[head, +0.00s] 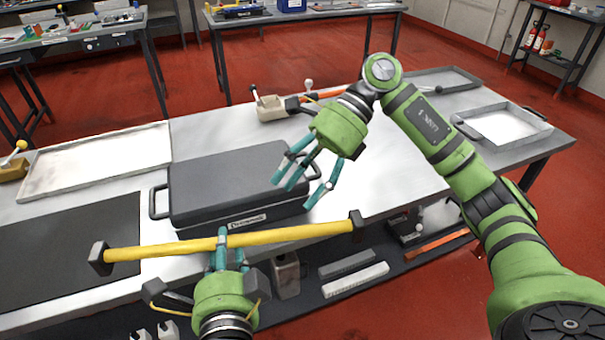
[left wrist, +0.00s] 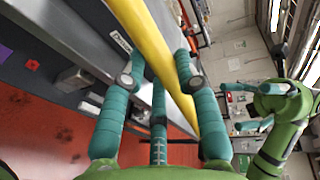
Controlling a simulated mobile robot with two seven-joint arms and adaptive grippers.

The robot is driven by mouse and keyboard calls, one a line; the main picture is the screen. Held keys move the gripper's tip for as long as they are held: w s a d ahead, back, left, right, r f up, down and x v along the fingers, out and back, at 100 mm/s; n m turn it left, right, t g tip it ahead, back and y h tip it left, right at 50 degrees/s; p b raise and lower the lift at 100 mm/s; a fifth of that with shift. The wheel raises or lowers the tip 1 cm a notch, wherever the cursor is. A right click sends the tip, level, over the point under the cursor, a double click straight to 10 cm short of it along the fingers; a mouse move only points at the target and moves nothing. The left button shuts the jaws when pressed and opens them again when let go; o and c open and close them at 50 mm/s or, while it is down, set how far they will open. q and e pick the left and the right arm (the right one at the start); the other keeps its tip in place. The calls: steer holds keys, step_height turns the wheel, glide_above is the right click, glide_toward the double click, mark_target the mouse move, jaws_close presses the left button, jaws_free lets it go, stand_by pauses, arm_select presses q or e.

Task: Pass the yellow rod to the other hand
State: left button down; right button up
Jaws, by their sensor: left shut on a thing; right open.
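The yellow rod (head: 290,234) has dark end caps and lies nearly level across the front of the head view, in front of the table's near edge. My left gripper (head: 222,245) is shut on it left of its middle. In the left wrist view the rod (left wrist: 146,40) runs between the teal fingers of my left gripper (left wrist: 160,85). My right gripper (head: 305,185) is open and empty, above the table and the black case, behind the rod and apart from it. It also shows at the right of the left wrist view (left wrist: 245,108).
A black case (head: 230,180) with handles stands on the metal table (head: 400,175). A white tray (head: 95,160) and a dark mat (head: 70,240) lie left. Metal trays (head: 505,127) lie right. A wooden block with a tool (head: 270,108) sits at the back edge. A shelf (head: 350,285) runs below.

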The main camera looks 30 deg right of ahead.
mark_target(255, 235)
steer(key=x, duration=1.1)
jaws_close()
arm_select(q)
steer(key=c, duration=0.8)
jaws_free()
steer(key=shift+c, duration=0.2)
arm_select(e)
steer(key=shift+r, duration=0.1)
